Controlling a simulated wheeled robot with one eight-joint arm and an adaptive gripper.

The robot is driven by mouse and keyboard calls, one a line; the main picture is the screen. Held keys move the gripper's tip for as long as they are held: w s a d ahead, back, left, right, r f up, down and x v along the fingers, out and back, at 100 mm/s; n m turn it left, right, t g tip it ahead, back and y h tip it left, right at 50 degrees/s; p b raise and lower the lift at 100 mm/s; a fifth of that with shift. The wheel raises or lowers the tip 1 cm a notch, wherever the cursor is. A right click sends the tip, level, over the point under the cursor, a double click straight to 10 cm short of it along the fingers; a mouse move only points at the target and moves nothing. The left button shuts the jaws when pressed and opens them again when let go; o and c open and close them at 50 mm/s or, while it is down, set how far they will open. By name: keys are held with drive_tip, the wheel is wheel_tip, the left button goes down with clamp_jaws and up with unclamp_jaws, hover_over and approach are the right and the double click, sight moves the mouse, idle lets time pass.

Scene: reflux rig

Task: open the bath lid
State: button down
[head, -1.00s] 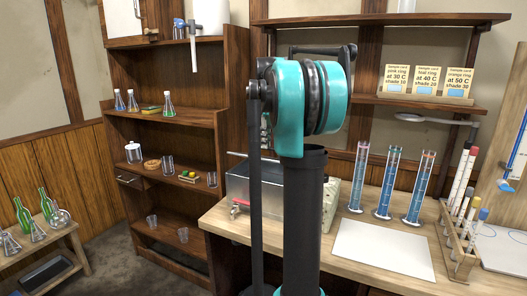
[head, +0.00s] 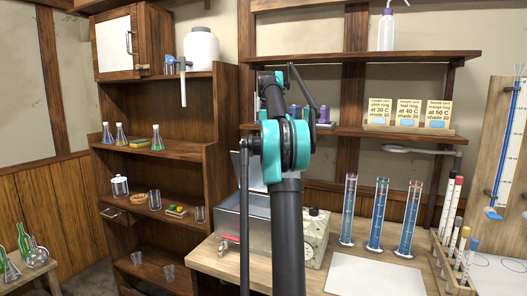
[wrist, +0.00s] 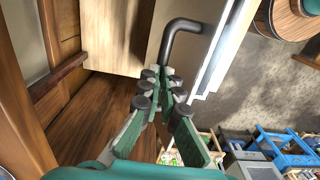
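The bath (head: 228,216) is a grey metal box on the wooden bench, partly hidden behind my arm. Its pale lid (head: 238,172) stands raised and steeply tilted above the box, mostly covered by the arm. In the wrist view a dark bent bar handle (wrist: 181,30) runs along a pale panel with a bright edge, and its end reaches my fingertips. My gripper (wrist: 163,76) has its green and grey fingers close together around that handle end. The exact contact is partly hidden by the fingers. The gripper is hidden in the head view.
Right of the bath stand a pale box with a dark knob (head: 316,228), several blue measuring cylinders (head: 377,220) and a tube rack (head: 453,262). A white sheet (head: 375,275) lies in front. A wall shelf (head: 350,131) hangs above, and a wooden cabinet (head: 222,130) stands left.

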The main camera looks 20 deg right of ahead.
drive_tip(key=shift+w+d+f, duration=0.4)
drive_tip(key=shift+w+d, duration=0.1)
drive_tip(key=shift+d, duration=0.1)
drive_tip(key=shift+w+d+f, duration=0.35)
drive_tip(key=shift+w+d, duration=0.1)
drive_tip(key=shift+d, duration=0.15)
drive_tip(key=c, duration=2.2)
unclamp_jaws()
drive_tip(key=shift+s, duration=0.1)
drive_tip(key=shift+o, duration=1)
drive_tip(key=shift+w+d+f, duration=0.15)
drive_tip(key=shift+w+f, duration=0.1)
drive_tip(key=shift+o, duration=1.2)
drive_tip(key=shift+w+d+f, duration=0.1)
drive_tip(key=shift+d+f, duration=0.1)
drive_tip(key=shift+d, duration=0.1)
drive_tip(key=shift+o, duration=0.9)
drive_tip(key=shift+a+r, duration=0.1)
drive_tip(key=shift+a, duration=0.05)
